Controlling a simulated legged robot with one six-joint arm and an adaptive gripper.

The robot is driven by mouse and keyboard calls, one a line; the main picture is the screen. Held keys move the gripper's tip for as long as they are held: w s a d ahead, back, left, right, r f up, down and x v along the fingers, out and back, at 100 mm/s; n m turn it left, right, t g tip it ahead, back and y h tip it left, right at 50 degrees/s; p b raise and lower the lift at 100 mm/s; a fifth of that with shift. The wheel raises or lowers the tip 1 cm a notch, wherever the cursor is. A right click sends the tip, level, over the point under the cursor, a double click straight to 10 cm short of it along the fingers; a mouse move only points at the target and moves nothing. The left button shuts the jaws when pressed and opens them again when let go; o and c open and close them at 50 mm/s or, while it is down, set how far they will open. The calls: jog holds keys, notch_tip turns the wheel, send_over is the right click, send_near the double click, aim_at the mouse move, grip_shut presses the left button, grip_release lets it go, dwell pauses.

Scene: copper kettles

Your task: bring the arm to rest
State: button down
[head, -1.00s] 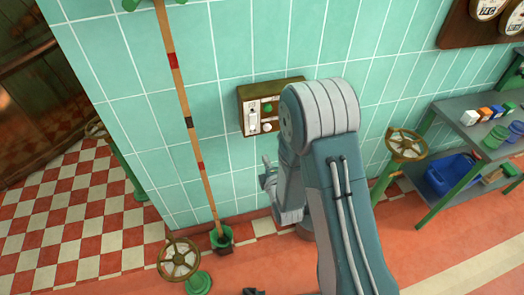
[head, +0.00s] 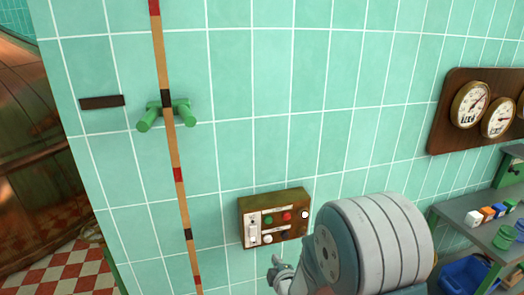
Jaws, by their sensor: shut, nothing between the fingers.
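My arm is folded in the lower right of the head view, with a big grey-teal joint in front. My gripper (head: 277,264) shows as a small grey shape just left of that joint, below the control box. It is shut and empty, and it appears apart from the box. Part of it is hidden behind my arm and by the bottom edge of the picture.
A striped pole (head: 172,150) leans in green pegs (head: 150,118). Gauges (head: 470,104) hang at right above a shelf (head: 480,225) with small coloured blocks.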

jog(key=s+d+r+m+g+h, duration=0.1)
jog(key=s+d+r+m+g, duration=0.15)
jog(key=d+r+m, duration=0.4)
jog(key=s+d+r+m+g, duration=0.1)
jog(key=s+r+m+g, duration=0.1)
jog(key=s, duration=0.6)
jog(key=s+d+r+m+g+h, duration=0.1)
jog(key=s+d+r+m+g, duration=0.1)
jog(key=s+r+m, duration=0.3)
jog(key=s+d+r+m+g+h, duration=0.1)
jog(key=s+r, duration=0.4)
jog(key=s, duration=0.7)
jog(key=d+m+g, duration=0.1)
jog(key=m, duration=0.1)
jog(key=shift+r+m, duration=0.15)
jog(key=shift+m, duration=0.2)
